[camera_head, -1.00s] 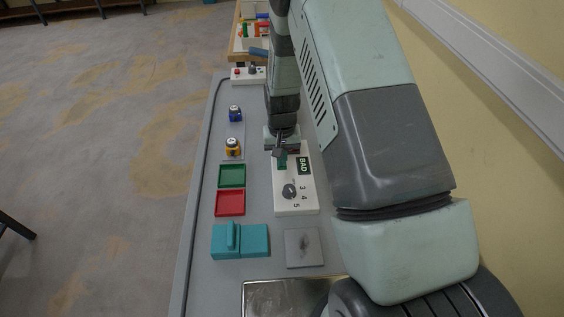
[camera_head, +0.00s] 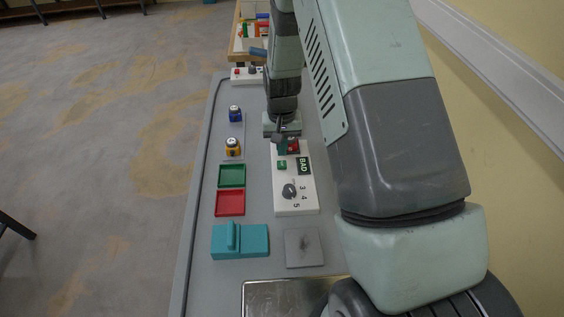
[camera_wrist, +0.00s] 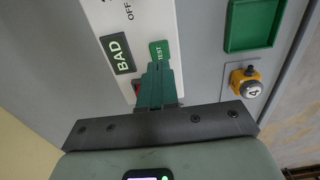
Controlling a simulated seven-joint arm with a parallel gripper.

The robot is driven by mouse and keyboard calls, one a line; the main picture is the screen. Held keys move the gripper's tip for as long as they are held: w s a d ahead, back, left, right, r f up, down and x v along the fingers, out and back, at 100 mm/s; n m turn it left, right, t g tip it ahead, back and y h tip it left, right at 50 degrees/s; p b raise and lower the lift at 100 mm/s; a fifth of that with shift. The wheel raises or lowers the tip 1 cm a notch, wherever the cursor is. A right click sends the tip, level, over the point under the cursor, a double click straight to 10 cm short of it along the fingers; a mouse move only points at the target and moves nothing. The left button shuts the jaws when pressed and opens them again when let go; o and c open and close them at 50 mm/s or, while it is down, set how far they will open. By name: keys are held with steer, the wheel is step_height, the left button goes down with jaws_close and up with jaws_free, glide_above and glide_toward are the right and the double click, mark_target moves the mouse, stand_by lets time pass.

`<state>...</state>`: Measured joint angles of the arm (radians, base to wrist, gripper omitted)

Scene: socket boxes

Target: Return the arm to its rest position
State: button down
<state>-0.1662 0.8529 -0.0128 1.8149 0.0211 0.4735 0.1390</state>
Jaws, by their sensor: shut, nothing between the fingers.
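My gripper (camera_head: 281,143) is above the far end of the white panel in the head view. In the wrist view its green fingers (camera_wrist: 157,84) are shut together with nothing between them. The white panel (camera_head: 296,208) carries a dark BAD display (camera_head: 304,165), a green button (camera_head: 282,165) and a grey knob (camera_head: 289,191) beside numbers. In the wrist view the BAD display (camera_wrist: 118,53) and the green TEST button (camera_wrist: 159,50) lie past the fingertips. A red part beside the fingers is partly hidden.
Green tray (camera_head: 231,176), red tray (camera_head: 230,203) and teal block (camera_head: 239,241) stand left of the panel. A yellow item (camera_head: 233,147) and a blue item (camera_head: 235,114) stand farther back. A grey square plate (camera_head: 303,248) lies in front. A wall is on the right.

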steer(key=shift+r, duration=0.25)
stand_by(0.3)
steer(key=s+d+r+t, duration=0.1)
steer(key=s+d+r, duration=0.15)
steer(key=r, duration=0.95)
steer(key=s+d+r+t, duration=0.1)
steer(key=s+r, duration=0.3)
steer(key=r, duration=0.8)
steer(key=s+d+r+t, duration=0.1)
steer(key=s+r, duration=0.4)
steer(key=s, duration=0.5)
steer(key=s+d+r+t, duration=0.2)
steer(key=s+r, duration=0.4)
steer(key=s, duration=0.5)
steer(key=shift+d+t, duration=0.3)
steer(key=shift+w+r, duration=0.1)
